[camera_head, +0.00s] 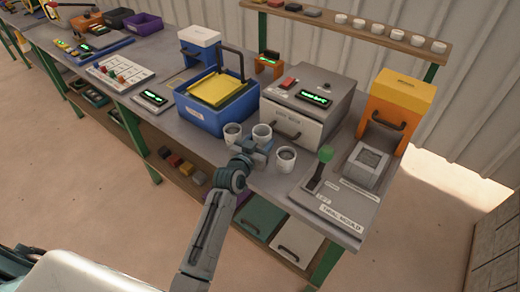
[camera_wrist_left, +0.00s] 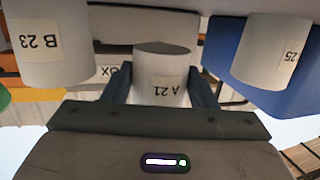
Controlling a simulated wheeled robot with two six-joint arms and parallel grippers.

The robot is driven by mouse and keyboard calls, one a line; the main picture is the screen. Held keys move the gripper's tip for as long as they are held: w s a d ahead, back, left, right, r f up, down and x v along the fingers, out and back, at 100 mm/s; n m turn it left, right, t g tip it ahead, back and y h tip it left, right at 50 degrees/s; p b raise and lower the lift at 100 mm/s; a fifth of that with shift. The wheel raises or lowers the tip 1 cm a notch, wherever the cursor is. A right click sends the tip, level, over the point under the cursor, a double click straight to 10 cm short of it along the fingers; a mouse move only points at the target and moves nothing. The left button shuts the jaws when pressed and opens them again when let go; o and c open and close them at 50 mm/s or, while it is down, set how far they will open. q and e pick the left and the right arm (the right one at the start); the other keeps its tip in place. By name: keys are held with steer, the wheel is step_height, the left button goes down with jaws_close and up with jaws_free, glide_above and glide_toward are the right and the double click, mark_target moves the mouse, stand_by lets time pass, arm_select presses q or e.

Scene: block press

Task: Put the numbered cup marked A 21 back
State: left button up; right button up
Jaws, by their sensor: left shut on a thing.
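My left gripper (camera_head: 257,146) is shut on a white cup marked A 21 (camera_head: 262,132), at the front of the grey workbench. In the left wrist view the cup A 21 (camera_wrist_left: 158,72) sits between the two fingers of my left gripper (camera_wrist_left: 160,95), its label upside down. A cup marked B 23 (camera_wrist_left: 50,50) is on one side of it, and a cup whose label ends in 25 (camera_wrist_left: 270,50) is on the other. In the head view these are the right cup (camera_head: 286,159) and the left cup (camera_head: 232,134). I cannot tell whether A 21 touches the bench. My right gripper is out of view.
A wall shelf (camera_head: 390,42) carries several white cups and coloured blocks. Behind the cups stand a blue bin (camera_head: 205,122) with a yellow screen and a grey machine (camera_head: 303,118). A green-knobbed lever (camera_head: 320,170) and an orange unit (camera_head: 398,100) are at right.

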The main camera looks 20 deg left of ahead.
arm_select(q)
step_height(320, 180, down, 4)
steer(key=shift+r, duration=0.1)
steer(key=shift+f, duration=0.2)
steer(key=o, duration=1.1)
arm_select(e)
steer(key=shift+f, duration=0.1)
